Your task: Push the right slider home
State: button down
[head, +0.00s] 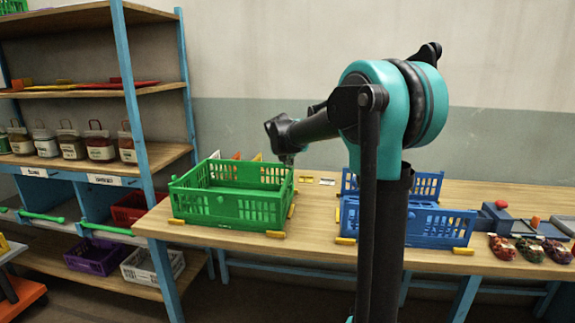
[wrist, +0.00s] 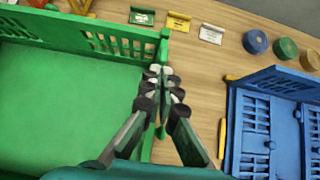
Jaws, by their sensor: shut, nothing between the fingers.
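No part is plainly marked as the right slider. Two green rods with knobs run along the shelf's lower front at the left of the head view: a right one (head: 112,230) and a left one (head: 38,215). My gripper (wrist: 160,82) is shut and empty, over the right wall of the green crate (wrist: 100,38). In the head view my gripper (head: 287,158) is at that crate's back right corner; whether it touches is unclear.
Yellow blocks (head: 275,234) edge both crates on the wooden table (head: 310,232). Small cards (wrist: 178,22) and coloured discs (wrist: 285,50) lie behind. Patterned sacks (head: 528,250) and a dark device with a red knob (head: 501,204) are at the right.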

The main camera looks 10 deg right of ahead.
jog(key=shift+w, duration=0.2)
jog(key=shift+w+d, duration=0.2)
jog(key=shift+w, duration=0.3)
jog(key=shift+w+d, duration=0.15)
jog(key=shift+w, duration=0.3)
jog(key=shift+s, duration=0.1)
jog(key=shift+s+a, duration=0.2)
jog(key=s, duration=0.3)
jog(key=s+a+r, duration=0.1)
jog(key=shift+s, duration=0.2)
jog(key=v, duration=0.8)
jog(key=shift+r, duration=0.2)
